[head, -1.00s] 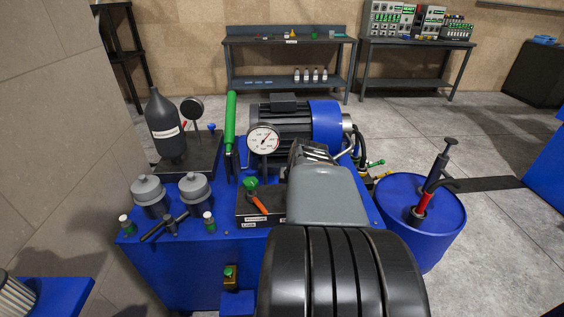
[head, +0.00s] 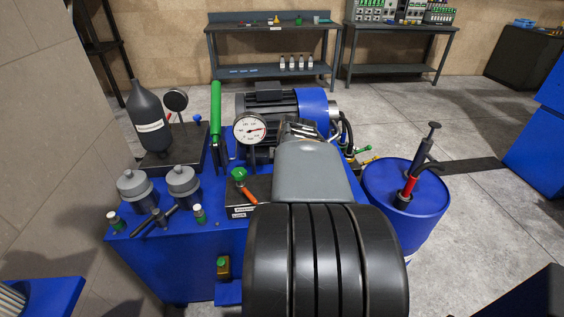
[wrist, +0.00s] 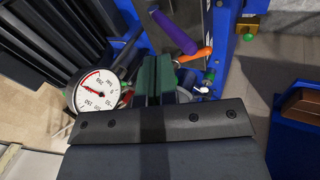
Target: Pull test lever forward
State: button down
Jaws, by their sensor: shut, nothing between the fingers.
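The orange-handled lever (head: 244,190) with a green knob stands on a dark block on the blue machine, below the white dial gauge (head: 250,129). A long green handle (head: 216,112) stands upright behind it. I cannot tell for sure which one is the test lever. My gripper (head: 301,130) is right of the gauge, largely hidden behind my own arm. In the wrist view my gripper (wrist: 155,76) is shut and empty. The orange handle (wrist: 194,55) is just beyond and right of its tips there, apart from them. A purple handle (wrist: 174,32) lies above.
The blue machine top (head: 125,226) carries grey caps (head: 134,186), a dark bottle (head: 148,116) and a motor (head: 268,108). A blue drum (head: 430,205) with a hand pump stands right. Benches (head: 270,72) stand at the back. The floor at right is fairly clear.

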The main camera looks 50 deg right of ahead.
jog(key=v, duration=1)
jog(key=shift+r+p, duration=0.4)
